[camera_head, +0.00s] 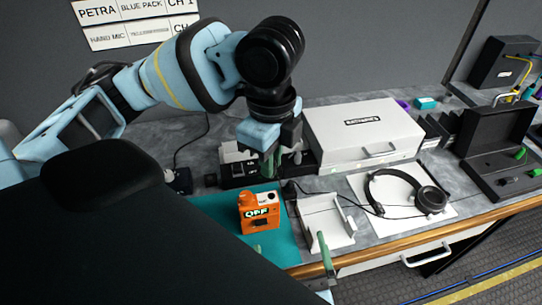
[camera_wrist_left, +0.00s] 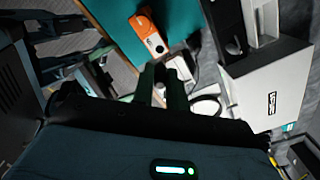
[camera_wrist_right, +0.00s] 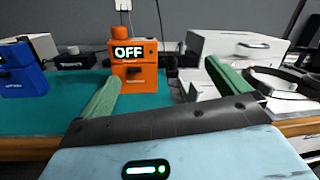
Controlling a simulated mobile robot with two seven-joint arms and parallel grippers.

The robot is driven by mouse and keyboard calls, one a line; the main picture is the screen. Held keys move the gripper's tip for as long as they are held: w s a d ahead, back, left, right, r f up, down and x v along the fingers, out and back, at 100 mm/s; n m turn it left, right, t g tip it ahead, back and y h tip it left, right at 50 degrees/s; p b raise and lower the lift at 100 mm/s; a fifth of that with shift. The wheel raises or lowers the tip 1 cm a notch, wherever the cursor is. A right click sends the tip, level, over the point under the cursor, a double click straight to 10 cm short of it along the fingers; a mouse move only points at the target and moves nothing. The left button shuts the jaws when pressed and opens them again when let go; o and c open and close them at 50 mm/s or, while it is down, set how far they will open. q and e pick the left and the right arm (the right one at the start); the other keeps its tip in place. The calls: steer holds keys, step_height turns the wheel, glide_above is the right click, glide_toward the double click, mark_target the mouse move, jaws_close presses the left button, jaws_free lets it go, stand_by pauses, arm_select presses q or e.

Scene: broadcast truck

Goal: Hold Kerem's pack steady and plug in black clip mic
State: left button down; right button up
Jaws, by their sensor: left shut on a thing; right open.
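An orange pack (camera_head: 261,211) with a knob on top stands upright on the teal mat (camera_head: 282,249). It also shows in the left wrist view (camera_wrist_left: 150,32), and in the right wrist view (camera_wrist_right: 136,77) its display reads OFF. My left gripper (camera_head: 275,168) is above and behind the pack, apart from it. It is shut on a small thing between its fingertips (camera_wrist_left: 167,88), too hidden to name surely. My right gripper (camera_wrist_right: 172,85) is open and empty in front of the pack, one green finger to each side, not visibly touching it. I cannot surely pick out the black clip mic.
A blue pack (camera_wrist_right: 22,72) stands left of the orange one. A white tray (camera_head: 325,222) is right of the mat, then headphones (camera_head: 430,199) on a white sheet. A grey-white case (camera_head: 365,138) stands behind. An open black case (camera_head: 495,150) is at the right.

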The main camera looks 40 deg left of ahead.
mark_target(261, 219)
steer(key=s+a+f+m+g, duration=0.1)
steer(key=s+a+f+g, duration=0.1)
steer(key=s, duration=0.1)
steer(key=shift+a+f+m+y, duration=0.1)
steer(key=shift+f+m+y, duration=0.1)
steer(key=shift+m+y, duration=0.15)
steer(key=shift+x, duration=6.05)
steer(key=shift+c, duration=0.4)
steer(key=c, duration=1.1)
steer(key=shift+o, duration=0.2)
